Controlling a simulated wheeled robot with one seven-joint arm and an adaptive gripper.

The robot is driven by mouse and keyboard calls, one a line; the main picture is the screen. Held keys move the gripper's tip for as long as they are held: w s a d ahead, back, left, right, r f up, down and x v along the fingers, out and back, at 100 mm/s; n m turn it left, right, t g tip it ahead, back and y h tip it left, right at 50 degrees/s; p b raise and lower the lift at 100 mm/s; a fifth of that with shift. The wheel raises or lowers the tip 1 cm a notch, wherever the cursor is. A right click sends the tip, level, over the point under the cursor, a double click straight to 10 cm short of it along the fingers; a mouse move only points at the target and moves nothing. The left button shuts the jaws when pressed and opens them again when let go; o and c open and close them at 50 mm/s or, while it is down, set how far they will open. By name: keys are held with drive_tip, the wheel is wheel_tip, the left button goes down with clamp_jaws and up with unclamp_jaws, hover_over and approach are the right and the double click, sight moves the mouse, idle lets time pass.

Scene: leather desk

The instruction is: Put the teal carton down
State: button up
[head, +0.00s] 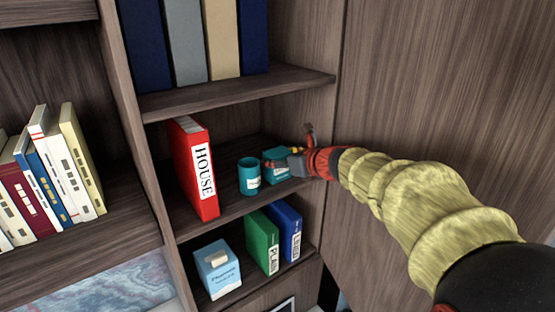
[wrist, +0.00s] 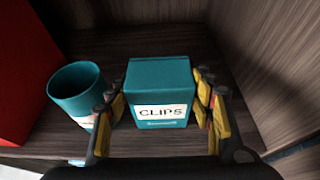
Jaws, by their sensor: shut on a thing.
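The teal carton (wrist: 160,85) is a box with a white label reading CLIPS. It stands upright between the fingers of my gripper (wrist: 162,108), which is shut on it. In the head view the carton (head: 274,163) is at the middle shelf, right of a teal cup, and my gripper (head: 292,162) partly covers its right side. The carton looks to be at or just above the shelf board (wrist: 120,148); I cannot tell whether its base touches.
The open teal cup (wrist: 78,90) stands close left of my gripper's left finger. A red HOUSE binder (head: 194,168) stands further left. The cabinet side wall (wrist: 270,60) rises on the right. An upper shelf (head: 235,93) is overhead. Bare shelf lies behind the carton.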

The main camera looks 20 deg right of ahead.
drive_tip(key=o, duration=0.9)
drive_tip(key=shift+f, duration=0.15)
drive_tip(key=shift+r, duration=0.25)
drive_tip(key=v, duration=1.2)
drive_tip(key=s+a+f+n+g, duration=0.3)
drive_tip(key=s+a+f+n, duration=0.25)
drive_tip(key=a+n, duration=0.3)
drive_tip(key=s+a+f+n+g, duration=0.2)
drive_tip(key=s+a+f+n, duration=0.2)
drive_tip(key=s+a+n, duration=0.4)
drive_tip(key=s+f+n+g+h, duration=0.1)
drive_tip(key=s+f+n, duration=0.1)
drive_tip(key=n, duration=0.3)
drive_tip(key=s+d+f+n+g, duration=0.1)
drive_tip(key=s+f+n, duration=0.1)
drive_tip(key=s+n, duration=0.3)
drive_tip(key=s+d+f+n+h, duration=0.1)
drive_tip(key=s+f+n, duration=0.2)
drive_tip(key=n, duration=0.4)
drive_tip(key=shift+s+f+g+h, duration=0.1)
drive_tip(key=shift+s+g+h, duration=0.2)
drive_tip(key=shift+s+g, duration=0.15)
